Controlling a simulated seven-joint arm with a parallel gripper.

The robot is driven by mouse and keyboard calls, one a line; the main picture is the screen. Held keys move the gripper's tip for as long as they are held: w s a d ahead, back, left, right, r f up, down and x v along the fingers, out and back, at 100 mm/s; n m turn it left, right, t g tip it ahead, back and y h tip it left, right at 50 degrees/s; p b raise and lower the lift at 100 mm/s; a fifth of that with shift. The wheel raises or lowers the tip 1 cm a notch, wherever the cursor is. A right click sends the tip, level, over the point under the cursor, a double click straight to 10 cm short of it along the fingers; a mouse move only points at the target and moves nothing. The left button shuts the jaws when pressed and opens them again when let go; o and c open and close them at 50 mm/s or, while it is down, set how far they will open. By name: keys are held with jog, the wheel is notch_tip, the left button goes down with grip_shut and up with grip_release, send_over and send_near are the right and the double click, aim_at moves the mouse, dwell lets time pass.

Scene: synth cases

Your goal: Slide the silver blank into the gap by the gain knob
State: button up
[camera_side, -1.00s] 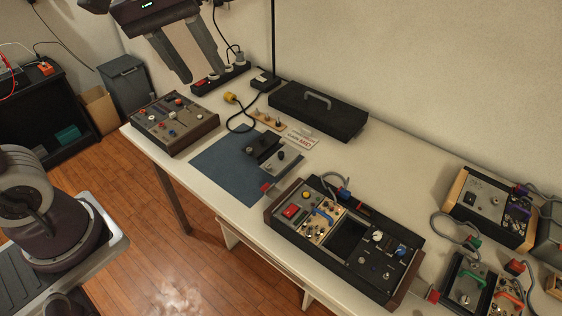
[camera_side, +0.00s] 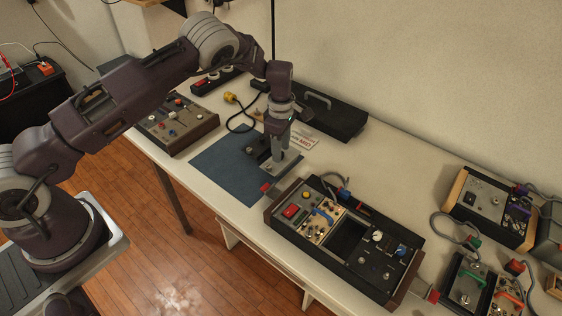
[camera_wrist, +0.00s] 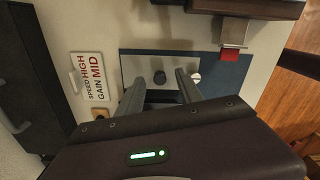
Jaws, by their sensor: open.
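The silver blank (camera_wrist: 145,63), a small grey plate with a dark knob in the middle, lies on the blue mat (camera_side: 222,166). My gripper (camera_wrist: 160,75) is open above it, with one finger on each side of the knob; I cannot tell whether they touch. In the side view my gripper (camera_side: 279,156) hides part of the blank. A black module beside the blank is mostly hidden behind my fingers. The rack (camera_side: 273,214) has a dark open gap (camera_side: 345,239) between a tan module with a blue cable and a black panel with knobs; knob labels are unreadable.
A card (camera_wrist: 91,77) reads "SPEED HIGH GAIN MID". A black case (camera_side: 340,122) stands at the back. A control box (camera_side: 180,122) is at the left end and further boxes with cables (camera_side: 490,206) stand at the right. Bench space between mat and case is narrow.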

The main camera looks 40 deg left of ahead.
aim_at(283, 154)
jog(key=shift+f, duration=0.55)
grip_shut()
notch_tip(283, 154, up, 10)
jog(key=s+d, duration=0.3)
jog(key=d, duration=0.6)
jog(key=s+d+r, duration=0.1)
jog(key=s+d, duration=0.3)
jog(key=d, duration=0.6)
jog(key=s+d+r, duration=0.1)
jog(key=s+d, duration=0.3)
jog(key=d, duration=0.5)
jog(key=shift+d, duration=0.35)
